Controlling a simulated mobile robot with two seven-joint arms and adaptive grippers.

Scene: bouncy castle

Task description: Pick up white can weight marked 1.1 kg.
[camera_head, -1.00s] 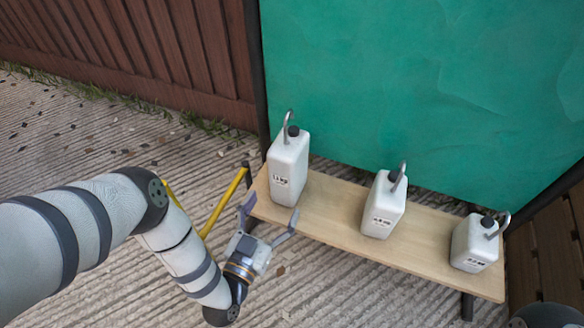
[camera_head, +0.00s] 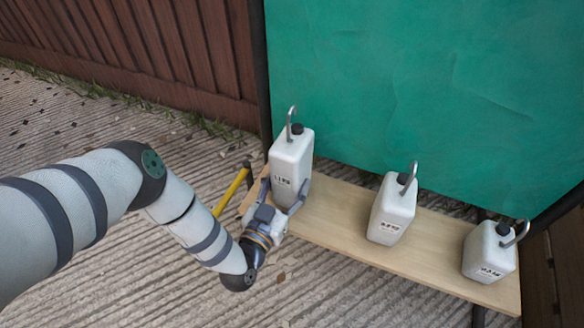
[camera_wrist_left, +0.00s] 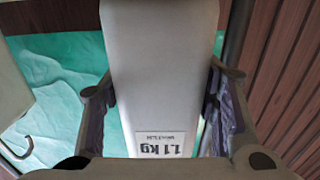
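The white can weight marked 1.1 kg (camera_head: 289,158) is the tall one at the left end of the wooden bench, upright, with a dark cap and a grey hook. My left gripper (camera_head: 284,196) is at its lower front, with a finger on each side of it. In the left wrist view the can (camera_wrist_left: 160,75) stands between the open fingers (camera_wrist_left: 160,112), its label upside down. A narrow gap shows at the left finger; contact at the right finger is unclear. My right gripper is not in view.
The wooden bench (camera_head: 337,222) also holds a middle white can (camera_head: 391,212) and a smaller right one (camera_head: 488,255). A green panel (camera_head: 420,90) stands close behind. A brown fence (camera_head: 130,55) is at the left. A yellow bar (camera_head: 232,192) is beside the bench's left end.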

